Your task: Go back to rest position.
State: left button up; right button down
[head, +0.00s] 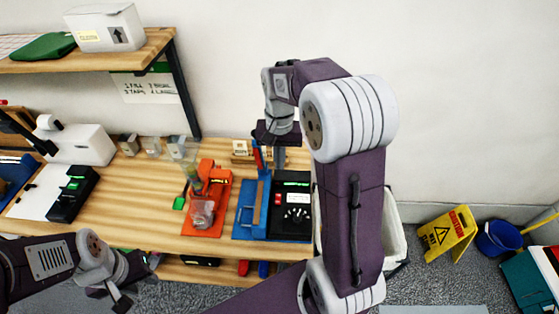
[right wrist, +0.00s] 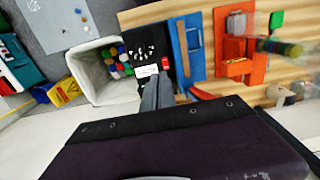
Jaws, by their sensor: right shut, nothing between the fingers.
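My right arm rises through the middle of the head view and bends over. Its gripper (head: 279,156) points down above the workbench (head: 130,222), near the blue board and the black device. In the right wrist view the gripper's fingers (right wrist: 157,95) are together with nothing between them. My left gripper (head: 122,303) hangs low at the front left of the head view, off the bench's front edge. It holds nothing that I can see, and its finger opening is too small to tell.
On the bench are an orange tray (head: 222,222), a blue board (head: 247,217), a black device (head: 291,194) and a white box (head: 83,146). A shelf (head: 100,58) overhangs the left. A white bin (head: 392,235) stands right of the bench, a yellow sign (head: 445,235) and blue bucket (head: 498,239) beyond.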

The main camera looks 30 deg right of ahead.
dwell(0.4)
jog(key=s+a+f+n+b, duration=0.3)
jog(key=s+f, duration=0.2)
jog(key=f, duration=0.2)
jog(key=s+a+f+n+t+b, duration=0.1)
jog(key=s+a+f+n+b, duration=0.2)
jog(key=s+f, duration=0.3)
notch_tip(320, 180, down, 2)
jog(key=shift+s+a+f+b, duration=0.1)
jog(key=shift+s+a+b, duration=0.1)
jog(key=shift+a+b, duration=0.15)
